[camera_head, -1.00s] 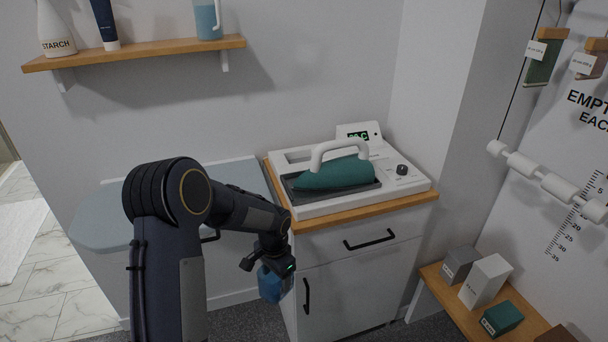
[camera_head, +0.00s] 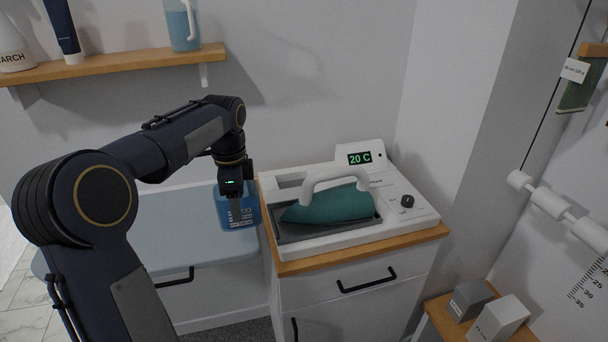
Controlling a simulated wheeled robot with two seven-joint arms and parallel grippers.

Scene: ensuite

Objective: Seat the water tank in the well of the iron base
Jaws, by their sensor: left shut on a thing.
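The water tank (camera_head: 243,215) is a blue, see-through block with white markings on its side. My left gripper (camera_head: 234,192) points down and is shut on its top, just left of the iron base. The white iron base (camera_head: 413,219) stands on a wood-topped cabinet. A teal iron (camera_head: 330,205) with a white handle rests on its dark plate. An open well (camera_head: 291,181) shows at the base's back left. The base's display (camera_head: 360,158) reads 20 C. My right gripper is not in view.
A pale blue ironing board (camera_head: 165,235) lies left of the cabinet, behind my arm. A wooden shelf (camera_head: 120,63) with bottles and a jug hangs above. A low bench with grey and white boxes (camera_head: 498,318) is at lower right. Air above the base is clear.

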